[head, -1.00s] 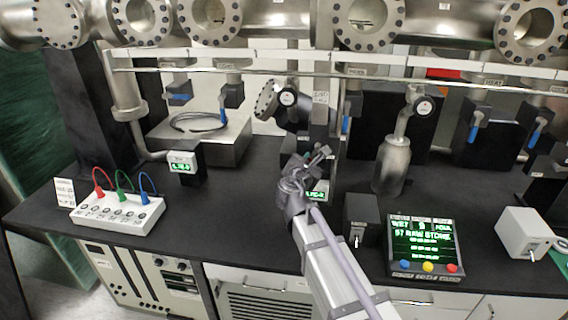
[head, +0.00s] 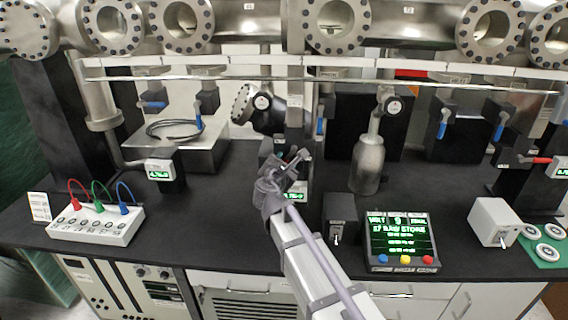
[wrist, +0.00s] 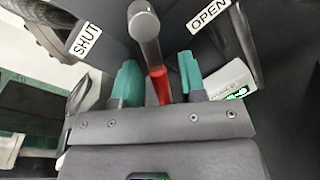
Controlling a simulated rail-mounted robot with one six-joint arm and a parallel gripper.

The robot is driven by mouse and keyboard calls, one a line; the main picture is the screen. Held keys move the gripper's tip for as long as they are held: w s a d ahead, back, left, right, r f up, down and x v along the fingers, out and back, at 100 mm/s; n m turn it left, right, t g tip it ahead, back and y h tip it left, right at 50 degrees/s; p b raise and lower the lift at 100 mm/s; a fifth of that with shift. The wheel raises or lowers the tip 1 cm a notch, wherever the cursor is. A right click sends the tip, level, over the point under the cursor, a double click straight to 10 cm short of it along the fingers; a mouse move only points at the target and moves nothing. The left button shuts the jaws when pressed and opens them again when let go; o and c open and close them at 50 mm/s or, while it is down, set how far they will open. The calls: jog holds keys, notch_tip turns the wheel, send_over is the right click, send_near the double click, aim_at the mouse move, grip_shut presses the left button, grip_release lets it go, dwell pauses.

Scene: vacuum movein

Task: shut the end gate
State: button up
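In the wrist view, a lever with a grey metal rod (wrist: 147,40) and a red part (wrist: 159,85) runs between my fingers. A SHUT label (wrist: 85,40) is to its left and an OPEN label (wrist: 208,15) to its right. My gripper (wrist: 160,82) is open, teal fingertips on either side of the red part, with gaps visible. In the head view my gripper (head: 290,163) is low in front of the dark valve body (head: 297,125), below the pipe rail. The lever is not clear there, and I cannot tell its exact setting.
A small green display (head: 293,196) sits just below my gripper. A flanged cylinder (head: 245,104) is at upper left, a metal bottle (head: 368,163) to the right. A black switch box (head: 340,218) and control screen (head: 400,240) stand in front right.

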jog(key=shift+s, duration=0.1)
jog(key=p+v, duration=0.1)
jog(key=v, duration=0.9)
jog(key=shift+s, duration=0.3)
jog(key=shift+a, duration=0.1)
